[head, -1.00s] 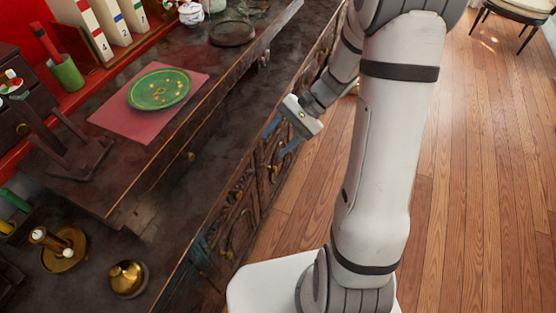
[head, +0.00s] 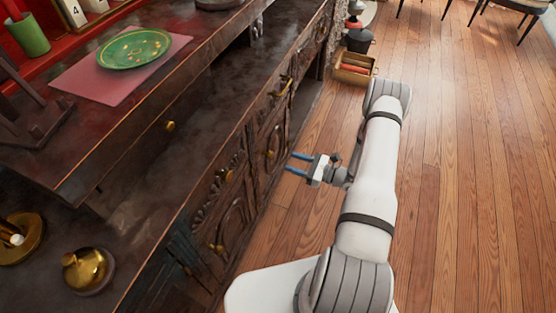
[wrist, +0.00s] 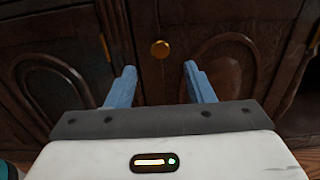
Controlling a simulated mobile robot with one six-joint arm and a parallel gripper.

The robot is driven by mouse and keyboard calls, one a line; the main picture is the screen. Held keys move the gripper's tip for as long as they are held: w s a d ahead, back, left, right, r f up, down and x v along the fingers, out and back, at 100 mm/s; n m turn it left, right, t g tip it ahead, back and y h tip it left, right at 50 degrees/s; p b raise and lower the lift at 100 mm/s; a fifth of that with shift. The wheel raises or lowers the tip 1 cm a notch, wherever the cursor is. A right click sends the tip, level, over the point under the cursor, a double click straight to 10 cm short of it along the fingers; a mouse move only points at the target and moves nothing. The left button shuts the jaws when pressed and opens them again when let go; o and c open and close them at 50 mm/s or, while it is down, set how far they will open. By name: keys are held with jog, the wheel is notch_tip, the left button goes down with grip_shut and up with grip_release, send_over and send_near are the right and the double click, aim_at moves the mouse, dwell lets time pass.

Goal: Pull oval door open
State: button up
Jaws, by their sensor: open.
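The dark carved cabinet has doors with oval panels. One oval door (head: 240,222) with a brass knob (head: 217,248) is at the lower middle of the head view. Farther along is another carved door with a brass knob (head: 270,154). My gripper (head: 294,163) is open and empty, its blue fingers pointing at the cabinet front near that farther knob. In the wrist view, a round brass knob (wrist: 160,49) shows ahead, between and beyond the fingertips, apart from them. An oval panel (wrist: 226,66) lies right of it. The doors in view look shut.
The cabinet top holds a green plate (head: 135,48) on a pink mat (head: 82,78) and a brass lidded pot (head: 86,268). A small wooden crate (head: 354,69) stands on the floor beyond my arm.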

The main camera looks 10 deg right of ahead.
aim_at(272, 155)
jog(key=b+x, duration=0.1)
jog(key=x, duration=0.6)
jog(key=shift+a, duration=0.2)
grip_shut()
